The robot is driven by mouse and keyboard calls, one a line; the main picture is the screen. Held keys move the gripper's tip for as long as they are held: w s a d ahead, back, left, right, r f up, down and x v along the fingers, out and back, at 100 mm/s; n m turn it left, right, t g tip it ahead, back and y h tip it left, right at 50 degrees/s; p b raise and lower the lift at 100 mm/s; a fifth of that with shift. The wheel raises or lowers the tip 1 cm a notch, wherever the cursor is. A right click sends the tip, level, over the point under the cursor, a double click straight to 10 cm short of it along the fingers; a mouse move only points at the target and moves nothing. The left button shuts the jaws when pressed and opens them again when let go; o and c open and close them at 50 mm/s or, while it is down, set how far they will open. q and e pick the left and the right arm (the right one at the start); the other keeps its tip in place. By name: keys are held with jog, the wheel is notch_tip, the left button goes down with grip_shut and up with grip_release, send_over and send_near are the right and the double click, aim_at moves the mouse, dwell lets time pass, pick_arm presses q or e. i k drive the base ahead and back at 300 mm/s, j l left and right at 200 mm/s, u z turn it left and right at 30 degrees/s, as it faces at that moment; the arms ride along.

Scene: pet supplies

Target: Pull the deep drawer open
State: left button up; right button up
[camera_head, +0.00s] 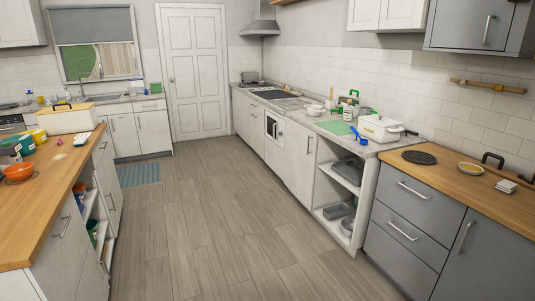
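A grey drawer unit stands at the right under a wooden worktop. Its upper drawer (405,205) and the drawer below it (395,241) each have a silver bar handle. A lower front (390,268) shows partly, with no handle visible. All these fronts look closed. The left island also has closed fronts with handles, including a white one (58,258) at its near end. I cannot tell for certain which drawer is the deep one. Neither of my grippers is in view.
Grey-brown floor (225,215) is clear between the island worktop (48,200) and the right-hand cabinets. An open shelf unit (345,165) adjoins the grey drawers. A blue mat (138,174) lies farther back.

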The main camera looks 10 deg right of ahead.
aim_at(440, 215)
jog(key=i+j+z, duration=0.1)
jog(key=i, duration=0.35)
jog(key=i+j+z, duration=0.15)
jog(key=i, duration=0.35)
jog(key=i+j+z, duration=0.1)
jog(key=i, duration=0.35)
jog(key=i+l+z, duration=0.15)
jog(key=i+z, duration=0.15)
jog(key=z, duration=0.15)
jog(key=i+z, duration=0.35)
jog(key=z, duration=0.15)
jog(key=i+z, duration=0.45)
jog(key=i+l, duration=0.1)
jog(key=i, duration=0.35)
jog(key=i+l+z, duration=0.1)
jog(key=i, duration=0.35)
